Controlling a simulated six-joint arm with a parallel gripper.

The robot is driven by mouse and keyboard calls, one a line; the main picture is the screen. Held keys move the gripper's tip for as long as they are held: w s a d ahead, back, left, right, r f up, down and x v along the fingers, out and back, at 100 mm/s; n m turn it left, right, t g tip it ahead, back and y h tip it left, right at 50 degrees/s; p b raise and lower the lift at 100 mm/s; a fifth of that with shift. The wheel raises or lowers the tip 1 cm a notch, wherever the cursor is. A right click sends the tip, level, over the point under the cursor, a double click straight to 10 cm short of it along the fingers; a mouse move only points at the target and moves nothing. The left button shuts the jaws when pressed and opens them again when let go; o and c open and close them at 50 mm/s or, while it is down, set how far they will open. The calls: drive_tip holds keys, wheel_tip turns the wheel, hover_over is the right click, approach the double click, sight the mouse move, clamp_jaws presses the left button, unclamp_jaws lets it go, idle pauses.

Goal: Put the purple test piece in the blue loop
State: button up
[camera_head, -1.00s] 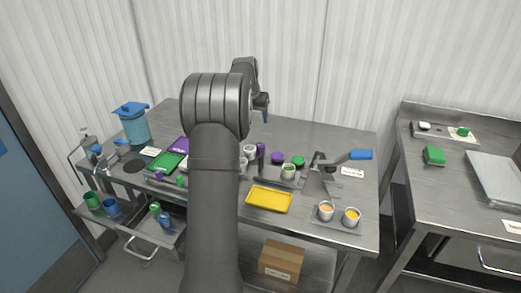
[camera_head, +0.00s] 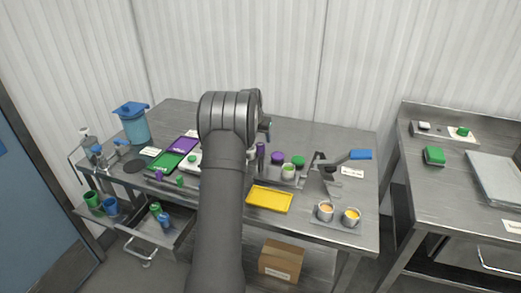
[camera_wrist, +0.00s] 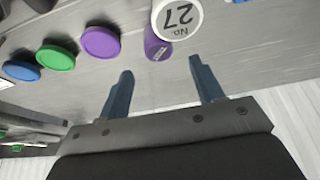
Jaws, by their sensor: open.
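A purple cylinder (camera_wrist: 157,46) with small white lettering on its side shows in the wrist view, beside a white disc (camera_wrist: 178,17) marked "No. 27". It looks like the tall purple piece (camera_head: 261,150) on the table in the head view. My gripper (camera_wrist: 160,66) is open and empty, its two blue-grey fingers apart and pointing toward the cylinder, which appears beyond the fingertips. In the head view my gripper (camera_head: 267,133) is partly hidden by my arm, above the table behind the purple piece. I cannot make out a blue loop in either view.
Purple (camera_wrist: 100,42), green (camera_wrist: 55,57) and blue (camera_wrist: 20,70) round lids lie in a row near the cylinder. A blue-handled lever press (camera_head: 322,172), a yellow tray (camera_head: 270,199) and two cups are at the right. The table's back strip is clear.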

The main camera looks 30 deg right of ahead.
sight(260, 145)
drive_tip(key=x, duration=0.4)
drive_tip(key=shift+f, duration=0.45)
drive_tip(key=shift+c, duration=0.2)
drive_tip(key=c, duration=1.1)
